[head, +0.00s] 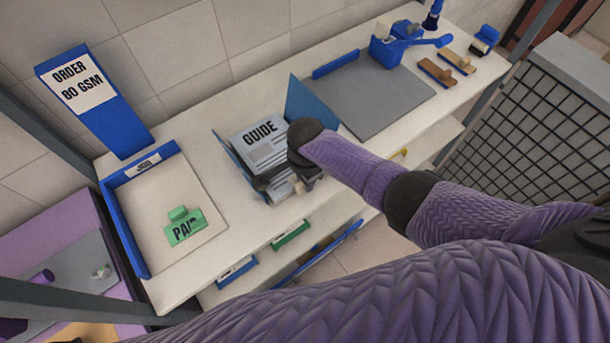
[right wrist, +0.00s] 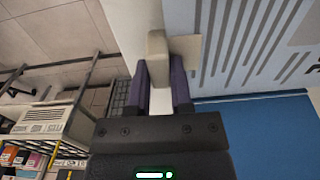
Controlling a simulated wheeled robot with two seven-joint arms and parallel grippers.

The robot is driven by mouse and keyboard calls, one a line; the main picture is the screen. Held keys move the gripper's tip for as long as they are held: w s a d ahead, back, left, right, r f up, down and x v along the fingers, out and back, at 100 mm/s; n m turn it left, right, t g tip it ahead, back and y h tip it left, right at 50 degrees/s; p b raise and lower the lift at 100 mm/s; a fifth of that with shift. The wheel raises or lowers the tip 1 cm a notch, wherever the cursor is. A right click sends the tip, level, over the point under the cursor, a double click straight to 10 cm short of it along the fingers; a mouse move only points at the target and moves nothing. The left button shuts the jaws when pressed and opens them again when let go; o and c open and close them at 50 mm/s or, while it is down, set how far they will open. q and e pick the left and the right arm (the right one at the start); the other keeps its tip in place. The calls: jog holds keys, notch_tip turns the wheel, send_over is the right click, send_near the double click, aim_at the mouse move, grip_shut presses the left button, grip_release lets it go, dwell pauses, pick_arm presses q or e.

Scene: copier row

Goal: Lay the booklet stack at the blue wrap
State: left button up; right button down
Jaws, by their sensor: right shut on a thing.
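The booklet stack (head: 258,139), with grey printed covers and the word GUIDE, sits tilted between the two upright flaps of the blue wrap (head: 312,108) on the white counter. Its printed face (right wrist: 236,45) and the blue wrap (right wrist: 268,135) also fill the right side of the right wrist view. My right gripper (head: 283,186) is at the stack's near edge. In the right wrist view its fingers (right wrist: 160,88) are shut on a cream tab (right wrist: 157,55) at the stack's edge. Whether the stack touches the wrap's base is hidden. My left gripper is not in view.
A blue-edged tray (head: 130,228) with a green PAID stamp (head: 184,227) stands left. A blue ORDER 80 GSM holder (head: 120,130) stands behind it. A grey mat (head: 372,92), a blue punch-like device (head: 392,45) and wooden blocks (head: 438,71) lie right.

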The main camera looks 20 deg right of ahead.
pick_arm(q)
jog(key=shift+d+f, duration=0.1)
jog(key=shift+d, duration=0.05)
pick_arm(e)
jog(key=shift+f, duration=0.15)
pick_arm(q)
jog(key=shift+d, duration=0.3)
pick_arm(e)
jog(key=shift+c, duration=2.2)
grip_release()
